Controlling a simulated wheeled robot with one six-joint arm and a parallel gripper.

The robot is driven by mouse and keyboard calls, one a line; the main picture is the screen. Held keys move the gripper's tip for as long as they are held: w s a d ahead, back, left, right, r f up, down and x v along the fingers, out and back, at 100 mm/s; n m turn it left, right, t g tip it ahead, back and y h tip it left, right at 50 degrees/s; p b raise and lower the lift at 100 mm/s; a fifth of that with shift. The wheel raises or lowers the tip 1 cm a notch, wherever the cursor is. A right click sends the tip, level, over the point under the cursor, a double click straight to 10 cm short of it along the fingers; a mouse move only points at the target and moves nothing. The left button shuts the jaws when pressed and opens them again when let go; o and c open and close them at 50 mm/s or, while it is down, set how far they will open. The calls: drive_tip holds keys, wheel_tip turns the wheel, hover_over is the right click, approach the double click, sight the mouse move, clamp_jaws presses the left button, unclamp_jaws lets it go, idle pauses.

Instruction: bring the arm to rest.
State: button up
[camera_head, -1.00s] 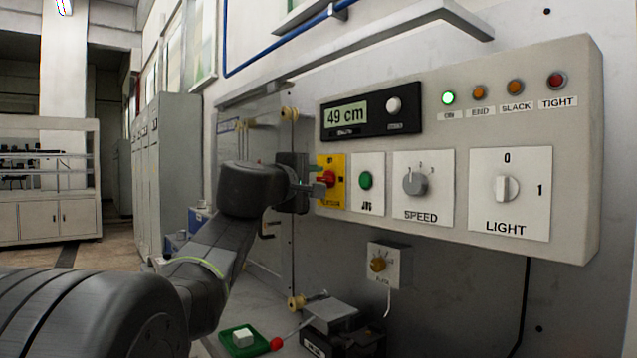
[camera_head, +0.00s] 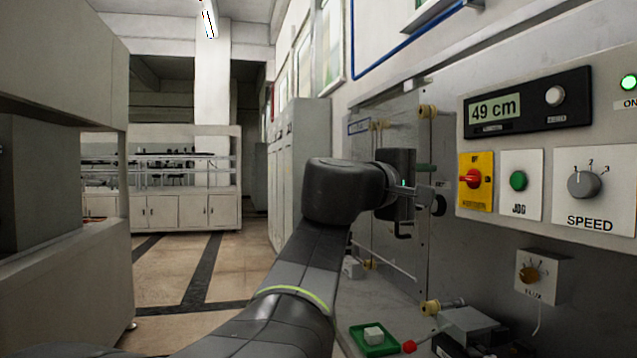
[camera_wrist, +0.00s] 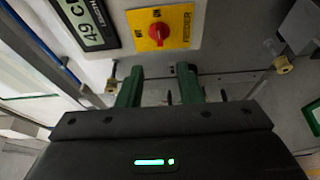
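My arm is raised and bent, with my gripper (camera_head: 432,182) in front of the clear panel, left of the grey control box. The gripper is apart from the yellow plate with the red rotary switch (camera_head: 473,179). In the wrist view my gripper's two green fingers (camera_wrist: 160,88) stand apart with nothing between them. The red switch (camera_wrist: 159,31) shows beyond the fingertips in that view, with a gap.
The control box carries a display (camera_head: 495,109) reading 49 cm, a green button (camera_head: 518,181) and a speed knob (camera_head: 583,184). Below are a small knob box (camera_head: 541,276) and a green tray (camera_head: 360,341) with a white block. Open floor (camera_head: 165,275) lies to the left.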

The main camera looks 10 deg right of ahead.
sight(467, 177)
drive_tip(key=shift+d, duration=0.1)
drive_tip(key=p+x, duration=0.1)
drive_tip(key=x, duration=1.2)
drive_tip(key=shift+w+d, duration=0.25)
drive_tip(key=shift+d, duration=0.05)
drive_tip(key=shift+a, duration=0.1)
drive_tip(key=shift+d, duration=0.3)
drive_tip(key=shift+a+r+p, duration=0.2)
drive_tip(key=shift+r+p, duration=0.15)
drive_tip(key=shift+p, duration=0.4)
drive_tip(key=shift+n+p, duration=0.6)
drive_tip(key=shift+p, duration=0.65)
drive_tip(key=n+p, duration=0.1)
drive_tip(key=p, duration=0.3)
drive_tip(key=n+g+y+p, duration=0.1)
drive_tip(key=p, duration=0.4)
drive_tip(key=shift+r+n, duration=0.2)
drive_tip(key=shift+n, duration=0.2)
drive_tip(key=n+p, duration=0.1)
drive_tip(key=p, duration=0.4)
drive_tip(key=n+g+y+p, duration=0.1)
drive_tip(key=p, duration=0.4)
drive_tip(key=shift+w+r+n+g, duration=0.15)
drive_tip(key=shift+n+g, duration=0.15)
